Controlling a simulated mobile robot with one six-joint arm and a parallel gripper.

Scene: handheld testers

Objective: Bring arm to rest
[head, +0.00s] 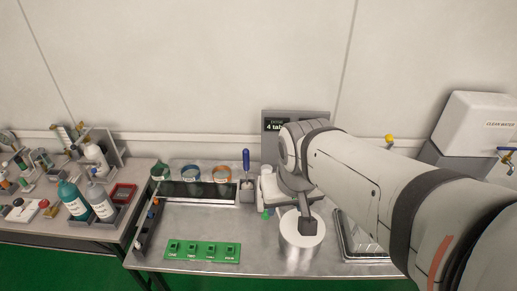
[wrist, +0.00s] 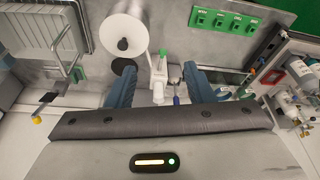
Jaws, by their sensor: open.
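My arm reaches in from the right in the head view and ends above the middle of the metal worktop (head: 190,222). My gripper shows in the wrist view (wrist: 158,80) with its two blue fingers wide apart and nothing held between them. A white and green device (wrist: 158,78) lies below and between the fingers, apart from them as far as I can tell. In the head view the arm's end hides part of the bench there, and the fingers are hard to make out.
A white-topped metal cylinder (head: 300,250) stands just below my arm's end. A blue-handled tool (head: 246,160) stands upright beside it. A green board (head: 202,251) lies at the front. Bottles (head: 101,202) crowd the left table. A white tank (head: 475,130) is right.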

